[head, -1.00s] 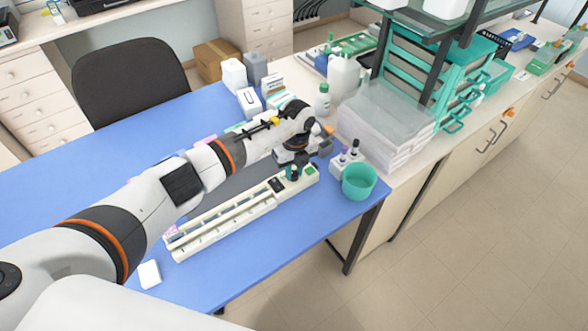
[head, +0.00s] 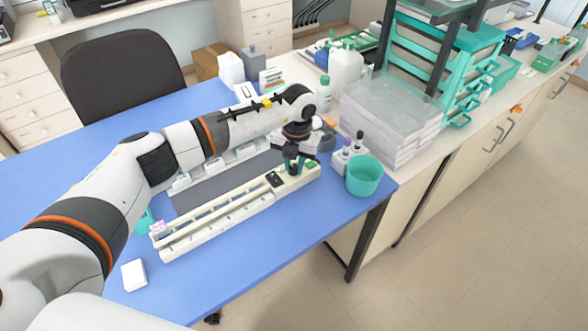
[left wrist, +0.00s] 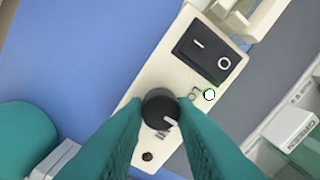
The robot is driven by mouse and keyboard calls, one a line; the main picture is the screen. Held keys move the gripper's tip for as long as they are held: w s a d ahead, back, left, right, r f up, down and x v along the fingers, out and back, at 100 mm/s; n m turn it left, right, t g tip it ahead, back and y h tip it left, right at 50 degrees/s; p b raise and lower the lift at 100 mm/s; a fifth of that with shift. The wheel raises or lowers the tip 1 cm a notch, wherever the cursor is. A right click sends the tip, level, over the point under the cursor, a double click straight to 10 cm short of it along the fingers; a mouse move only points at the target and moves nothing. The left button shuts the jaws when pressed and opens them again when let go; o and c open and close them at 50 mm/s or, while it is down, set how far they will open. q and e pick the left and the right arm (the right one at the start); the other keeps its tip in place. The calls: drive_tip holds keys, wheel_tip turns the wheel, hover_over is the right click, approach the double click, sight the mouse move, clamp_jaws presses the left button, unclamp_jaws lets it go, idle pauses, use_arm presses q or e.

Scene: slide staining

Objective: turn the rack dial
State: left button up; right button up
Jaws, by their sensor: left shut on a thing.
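The rack (head: 205,228) is a long cream-coloured unit lying on the blue table. Its dial (left wrist: 158,103) is a round black knob with a white pointer mark, on the rack's end panel. The pointer aims to the lower right in the left wrist view. My left gripper (head: 293,166) is over the rack's right end in the head view, pointing down. Its teal fingers (left wrist: 160,115) are shut on the dial, one on each side. The gripper hides the dial in the head view. My right gripper is not in view.
A black rocker switch (left wrist: 212,48) sits beside the dial on the panel. A teal cup (head: 364,176) and a small holder with bottles (head: 346,158) stand right of the rack. A white block (head: 134,275) lies at the front left. The table's front edge is close.

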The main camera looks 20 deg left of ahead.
use_arm(q)
drive_tip(key=m+b, duration=0.5)
drive_tip(key=shift+f+m, duration=0.2)
drive_tip(key=shift+m, duration=0.1)
drive_tip(key=m+b, duration=0.2)
drive_tip(key=m, duration=0.1)
drive_tip(key=shift+r, duration=0.1)
drive_tip(key=shift+s+r+m+b, duration=0.1)
drive_tip(key=shift+m+b, duration=0.6)
drive_tip(key=shift+b, duration=0.05)
drive_tip(key=shift+r+t, duration=0.1)
drive_tip(key=shift+t, duration=0.2)
drive_tip(key=o, duration=1)
